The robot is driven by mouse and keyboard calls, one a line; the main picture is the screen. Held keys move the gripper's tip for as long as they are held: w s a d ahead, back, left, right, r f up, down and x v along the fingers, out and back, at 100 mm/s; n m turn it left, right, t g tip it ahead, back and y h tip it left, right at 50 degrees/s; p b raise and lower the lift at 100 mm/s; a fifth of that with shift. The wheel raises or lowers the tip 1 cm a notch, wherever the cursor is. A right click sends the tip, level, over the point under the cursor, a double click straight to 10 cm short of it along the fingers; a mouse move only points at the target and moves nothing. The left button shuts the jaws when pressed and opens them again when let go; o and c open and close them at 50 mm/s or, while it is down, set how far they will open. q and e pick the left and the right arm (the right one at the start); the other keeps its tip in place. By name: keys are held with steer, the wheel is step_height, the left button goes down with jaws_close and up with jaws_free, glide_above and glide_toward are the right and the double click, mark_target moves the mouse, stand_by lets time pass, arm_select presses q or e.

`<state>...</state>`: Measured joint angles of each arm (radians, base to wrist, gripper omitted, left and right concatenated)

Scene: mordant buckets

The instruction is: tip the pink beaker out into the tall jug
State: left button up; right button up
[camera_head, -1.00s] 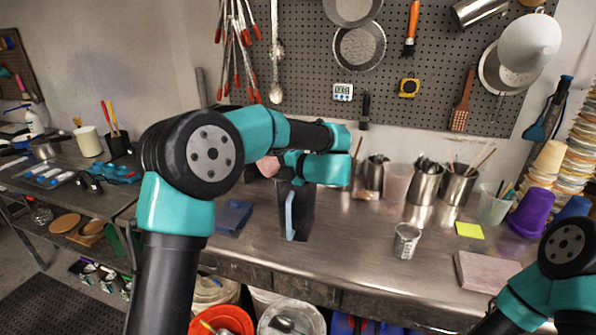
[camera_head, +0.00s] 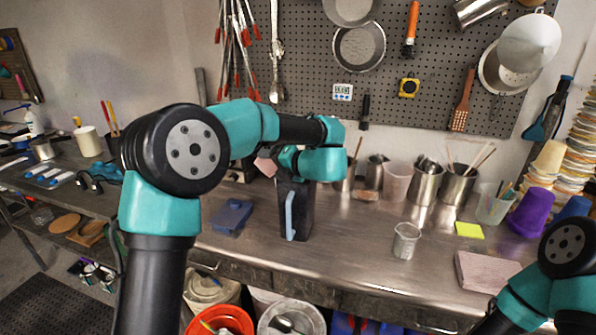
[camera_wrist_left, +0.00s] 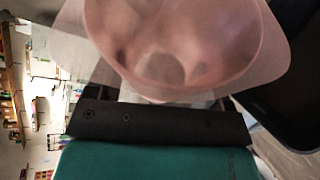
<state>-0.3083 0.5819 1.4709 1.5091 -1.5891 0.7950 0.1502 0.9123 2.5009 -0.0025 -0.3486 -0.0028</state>
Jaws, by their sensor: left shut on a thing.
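My left gripper (camera_head: 284,158) is shut on the pink beaker (camera_head: 266,166), mostly hidden behind my wrist in the head view. The beaker (camera_wrist_left: 175,45) fills the upper middle of the left wrist view, pinkish and see-through, with its wide rim toward the camera. Its exact tilt and contents are unclear. The tall jug (camera_head: 304,205), dark with a light-blue handle, stands on the bench just below my left wrist. A dark shape at the right of the left wrist view looks like the jug (camera_wrist_left: 290,105). My right gripper is out of view.
A blue block-like object (camera_head: 232,216) lies left of the jug. A small clear beaker (camera_head: 406,241) stands to the right, near the front edge. Metal pots (camera_head: 425,184) with tools line the back. The bench between jug and clear beaker is free.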

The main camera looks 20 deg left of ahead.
mark_target(262, 169)
arm_select(q)
steer(key=n, duration=0.1)
steer(key=n+t+h, duration=0.1)
steer(key=shift+r+n+h, duration=0.3)
steer(key=shift+r+n, duration=0.1)
steer(key=shift+s+a+f+n+t+h, duration=0.35)
steer(key=shift+s+f+n, duration=0.15)
steer(key=shift+f+n, duration=0.1)
steer(key=shift+s+a+r+n+t+h, duration=0.2)
steer(key=shift+s+a+n+t+h, duration=0.15)
steer(key=shift+n, duration=0.35)
steer(key=shift+s+a+f+n+t+h, duration=0.2)
steer(key=shift+s+f+n+t, duration=0.1)
steer(key=shift+f+n+t, duration=0.25)
steer(key=shift+s+a+f+n+t+h, duration=0.15)
steer(key=shift+s+f+n+t+h, duration=0.15)
steer(key=shift+n, duration=0.35)
steer(key=shift+r, duration=2.95)
steer(key=shift+f, duration=0.1)
